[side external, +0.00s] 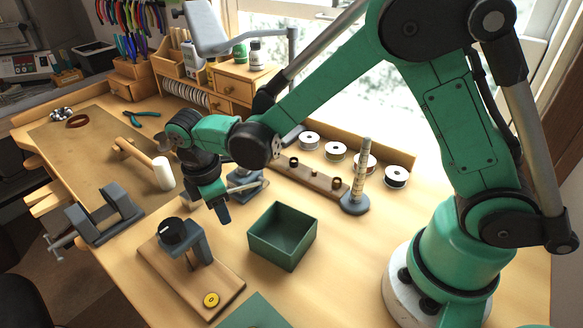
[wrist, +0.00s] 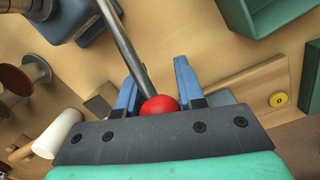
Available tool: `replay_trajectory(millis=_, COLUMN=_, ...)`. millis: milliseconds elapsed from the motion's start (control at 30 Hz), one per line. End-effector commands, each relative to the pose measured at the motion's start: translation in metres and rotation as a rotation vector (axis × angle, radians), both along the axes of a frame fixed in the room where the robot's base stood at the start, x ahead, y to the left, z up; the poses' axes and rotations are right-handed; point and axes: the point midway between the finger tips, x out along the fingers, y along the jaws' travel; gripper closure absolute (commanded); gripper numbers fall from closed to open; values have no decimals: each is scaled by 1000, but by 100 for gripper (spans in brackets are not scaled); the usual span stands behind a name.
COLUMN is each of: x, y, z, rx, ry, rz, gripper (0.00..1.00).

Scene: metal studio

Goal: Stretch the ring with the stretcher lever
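The ring stretcher (side external: 245,183), a blue-grey tool, stands behind my gripper in the side view and is partly hidden by it. Part of its body (wrist: 75,18) shows at the top left of the wrist view. Its steel lever (wrist: 124,48) slants down from there to a red ball knob (wrist: 160,105). My gripper (wrist: 157,75) has its two blue fingers apart, one on each side of the lever and knob; I cannot tell whether they touch the knob. In the side view my gripper (side external: 223,214) points down. I cannot make out a ring on the stretcher.
A green open box (side external: 283,236) stands right of my gripper. A wooden-based tool (side external: 172,232) with a yellow disc (side external: 211,299) is in front. A mallet (side external: 164,174) lies left.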

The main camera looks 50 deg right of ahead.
Motion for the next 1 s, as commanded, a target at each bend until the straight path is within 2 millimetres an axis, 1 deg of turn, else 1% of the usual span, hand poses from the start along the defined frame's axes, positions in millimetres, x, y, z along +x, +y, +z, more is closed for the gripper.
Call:
replay_trajectory(millis=33, x=3, y=-4, z=0, rx=-8, ry=-11, rz=-7, gripper=62)
replay_trajectory(millis=67, x=3, y=-4, z=0, rx=-8, ry=-11, rz=-7, gripper=53)
replay_trajectory(millis=100, x=3, y=-4, z=0, rx=-8, ry=-10, rz=-7, gripper=42)
replay_trajectory(millis=133, x=3, y=-3, z=0, rx=-8, ry=-9, rz=-6, gripper=36)
replay_trajectory(millis=467, x=2, y=-1, z=3, rx=-5, ry=-6, rz=-2, gripper=36)
replay_trajectory(millis=567, x=2, y=0, z=13, rx=-5, ry=-6, rz=-2, gripper=36)
replay_trajectory(millis=700, x=1, y=2, z=34, rx=-5, ry=-6, rz=-2, gripper=36)
replay_trajectory(millis=800, x=2, y=4, z=46, rx=-6, ry=-7, rz=-3, gripper=36)
replay_trajectory(millis=900, x=2, y=5, z=53, rx=-6, ry=-7, rz=-4, gripper=36)
replay_trajectory(millis=1000, x=2, y=5, z=56, rx=-6, ry=-7, rz=-4, gripper=36)
